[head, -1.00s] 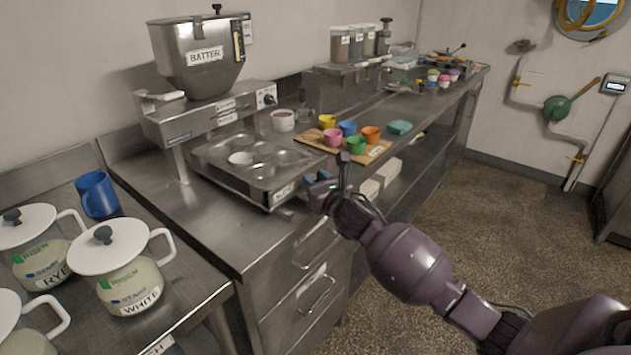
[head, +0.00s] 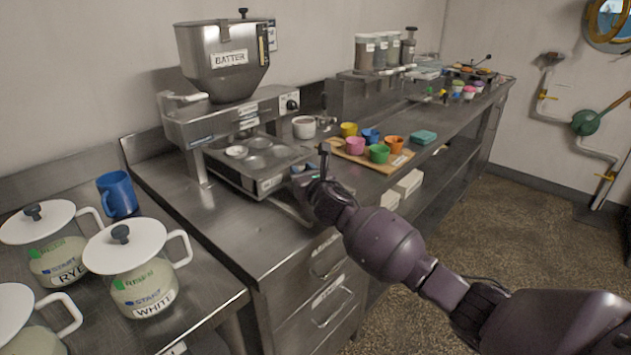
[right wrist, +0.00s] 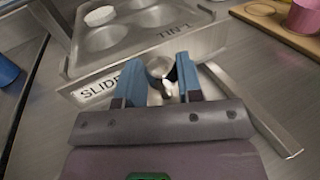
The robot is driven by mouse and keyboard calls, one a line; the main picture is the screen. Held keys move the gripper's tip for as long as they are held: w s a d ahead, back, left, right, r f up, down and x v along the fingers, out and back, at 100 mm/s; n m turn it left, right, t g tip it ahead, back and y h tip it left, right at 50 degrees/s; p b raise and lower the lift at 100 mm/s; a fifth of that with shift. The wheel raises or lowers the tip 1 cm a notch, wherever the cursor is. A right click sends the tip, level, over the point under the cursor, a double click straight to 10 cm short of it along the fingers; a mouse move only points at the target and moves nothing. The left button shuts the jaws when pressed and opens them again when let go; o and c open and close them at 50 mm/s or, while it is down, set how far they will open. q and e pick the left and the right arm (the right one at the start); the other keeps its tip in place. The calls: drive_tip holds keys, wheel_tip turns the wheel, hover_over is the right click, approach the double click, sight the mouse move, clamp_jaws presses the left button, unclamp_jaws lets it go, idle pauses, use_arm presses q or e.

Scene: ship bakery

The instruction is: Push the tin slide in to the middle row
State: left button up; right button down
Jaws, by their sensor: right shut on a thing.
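The tin slide (head: 271,183) is a metal tray under the batter dispenser (head: 222,62). It carries a muffin tin with round cups, the rear of which lies beneath the dispenser's body. One cup holds pale batter (head: 236,151); other visible cups look empty. My right gripper (head: 308,180) is at the slide's front end. In the right wrist view, its blue fingers (right wrist: 160,80) are shut on the slide's round metal knob (right wrist: 160,68), in front of the plate labelled SLIDE (right wrist: 100,90). My left gripper is not in view.
White-lidded jars (head: 137,268) and a blue mug (head: 117,194) stand at left.

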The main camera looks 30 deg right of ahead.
drive_tip(key=shift+w+a+f, duration=0.1)
drive_tip(key=shift+w+a, duration=0.15)
drive_tip(key=shift+w, duration=0.3)
drive_tip(key=shift+w+a+f, duration=0.1)
drive_tip(key=shift+w+a, duration=0.1)
drive_tip(key=shift+w, duration=0.35)
drive_tip(key=shift+w+a, duration=0.1)
drive_tip(key=shift+w, duration=0.15)
drive_tip(key=shift+w+r, duration=0.1)
drive_tip(key=c, duration=0.9)
unclamp_jaws()
drive_tip(key=shift+o, duration=0.6)
drive_tip(key=shift+r, duration=0.1)
